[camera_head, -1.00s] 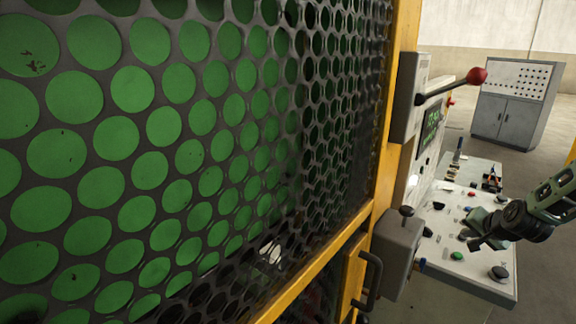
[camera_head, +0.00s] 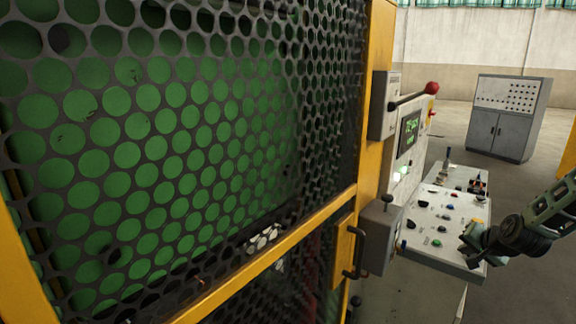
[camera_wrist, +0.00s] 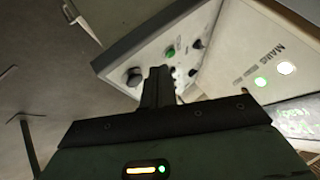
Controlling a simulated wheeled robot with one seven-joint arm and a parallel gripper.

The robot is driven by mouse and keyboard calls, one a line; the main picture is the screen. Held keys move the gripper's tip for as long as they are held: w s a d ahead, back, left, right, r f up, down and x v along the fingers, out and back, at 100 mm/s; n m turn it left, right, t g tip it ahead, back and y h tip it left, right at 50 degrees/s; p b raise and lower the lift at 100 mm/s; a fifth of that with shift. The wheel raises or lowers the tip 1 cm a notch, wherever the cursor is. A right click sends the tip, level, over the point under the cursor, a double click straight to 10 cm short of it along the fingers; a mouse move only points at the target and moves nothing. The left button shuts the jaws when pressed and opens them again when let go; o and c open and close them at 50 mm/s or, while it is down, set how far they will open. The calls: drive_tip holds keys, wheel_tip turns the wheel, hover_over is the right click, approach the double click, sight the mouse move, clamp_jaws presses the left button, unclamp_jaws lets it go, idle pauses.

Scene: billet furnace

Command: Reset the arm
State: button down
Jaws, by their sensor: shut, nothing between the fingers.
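My gripper (camera_head: 474,248) is at the right of the head view, in front of the right edge of the sloped control panel (camera_head: 418,248). It is shut and empty. In the wrist view my gripper's dark fingers (camera_wrist: 158,88) are together, pointing toward the panel's face. A green button (camera_wrist: 170,52) and a black knob (camera_wrist: 133,77) show beside the fingers there. I cannot tell how far the fingertips are from the panel.
A yellow-framed perforated guard (camera_head: 180,150) fills the left. A lever with a red knob (camera_head: 432,88) juts from the machine above the panel. A grey box (camera_head: 378,236) and a black handle (camera_head: 356,252) sit nearer. A grey cabinet (camera_head: 508,118) stands behind, with open floor around it.

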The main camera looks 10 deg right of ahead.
drive_tip(key=w+a+r+n+g+y+b, duration=0.1)
drive_tip(key=a+n, duration=0.2)
drive_tip(key=a, duration=0.7)
drive_tip(key=w+a+r+n+g+y, duration=0.1)
drive_tip(key=a+r+n+y, duration=0.15)
drive_tip(key=a, duration=0.65)
drive_tip(key=s+a+r+n+g+b, duration=0.1)
drive_tip(key=s+a+n+g, duration=0.35)
drive_tip(key=a, duration=1.05)
drive_tip(key=s+a+r+n, duration=0.1)
drive_tip(key=s+a+n, duration=0.2)
drive_tip(key=s, duration=0.6)
drive_tip(key=s+a+r+n+g+b, duration=0.1)
drive_tip(key=s+a+r+n, duration=0.1)
drive_tip(key=s+a, duration=0.3)
drive_tip(key=s+a+r+n+g+h+b, duration=0.1)
drive_tip(key=s+a+n, duration=0.3)
drive_tip(key=s, duration=0.9)
drive_tip(key=shift+a+r, duration=0.3)
drive_tip(key=shift+a, duration=0.25)
